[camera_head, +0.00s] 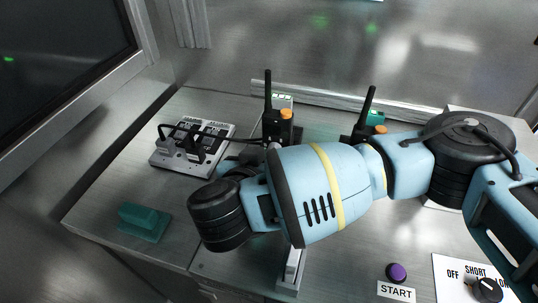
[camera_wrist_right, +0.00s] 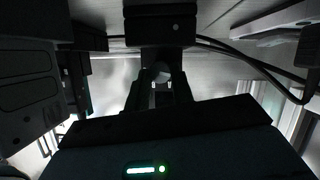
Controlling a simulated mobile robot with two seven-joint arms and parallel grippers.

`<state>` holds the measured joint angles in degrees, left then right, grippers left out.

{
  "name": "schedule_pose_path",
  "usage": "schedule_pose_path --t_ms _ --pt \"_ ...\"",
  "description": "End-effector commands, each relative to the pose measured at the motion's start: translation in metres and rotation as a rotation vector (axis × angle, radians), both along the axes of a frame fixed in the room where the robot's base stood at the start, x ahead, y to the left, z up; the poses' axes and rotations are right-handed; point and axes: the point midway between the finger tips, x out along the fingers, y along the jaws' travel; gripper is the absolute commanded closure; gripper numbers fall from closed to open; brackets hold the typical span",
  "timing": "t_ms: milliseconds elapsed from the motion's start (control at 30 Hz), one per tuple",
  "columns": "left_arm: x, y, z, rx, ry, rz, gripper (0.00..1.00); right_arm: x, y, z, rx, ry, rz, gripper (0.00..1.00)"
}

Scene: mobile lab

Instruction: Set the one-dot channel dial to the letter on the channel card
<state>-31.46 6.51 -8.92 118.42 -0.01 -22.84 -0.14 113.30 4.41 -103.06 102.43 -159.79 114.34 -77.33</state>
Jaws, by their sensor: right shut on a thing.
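My right arm reaches across the head view from the right and hides most of its gripper. In the wrist view my right gripper (camera_wrist_right: 160,88) is shut on a small grey rounded part (camera_wrist_right: 160,72), which looks like the dial. Just beyond it is a black block (camera_wrist_right: 155,27) with one white dot. In the head view a black radio-like unit with an antenna and an orange top (camera_head: 286,113) stands just beyond my gripper. A similar unit (camera_head: 380,129) stands to its right. I cannot make out the channel card or dial letters. My left gripper is not in view.
A light panel with black plugs and cables (camera_head: 215,130) is left of my arm. A green block (camera_head: 145,221) lies at the front left. A purple button (camera_head: 396,272), a START label (camera_head: 396,292) and a black OFF/SHORT knob (camera_head: 487,289) are at the lower right.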

Motion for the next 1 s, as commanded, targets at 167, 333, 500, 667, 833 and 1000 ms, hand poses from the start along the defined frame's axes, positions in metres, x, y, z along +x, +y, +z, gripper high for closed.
schedule_pose_path --t_ms 167,333,500,667,833,1000 --pt "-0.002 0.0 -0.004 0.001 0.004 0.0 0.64 0.0 -0.002 0.0 0.106 -0.036 0.002 0.99" --pt "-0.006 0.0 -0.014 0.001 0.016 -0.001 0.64 0.0 -0.003 -0.002 0.271 -0.087 0.002 0.99" --pt "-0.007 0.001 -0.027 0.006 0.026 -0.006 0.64 -0.001 -0.004 -0.004 0.411 -0.13 0.002 0.99" --pt "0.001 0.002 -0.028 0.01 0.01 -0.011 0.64 -0.001 -0.004 -0.001 0.46 -0.147 0.003 0.99" --pt "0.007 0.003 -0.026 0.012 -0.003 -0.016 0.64 -0.001 -0.004 0.0 0.464 -0.148 0.002 0.99" --pt "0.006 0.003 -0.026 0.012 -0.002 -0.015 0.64 -0.002 -0.004 0.0 0.462 -0.148 0.001 0.7"
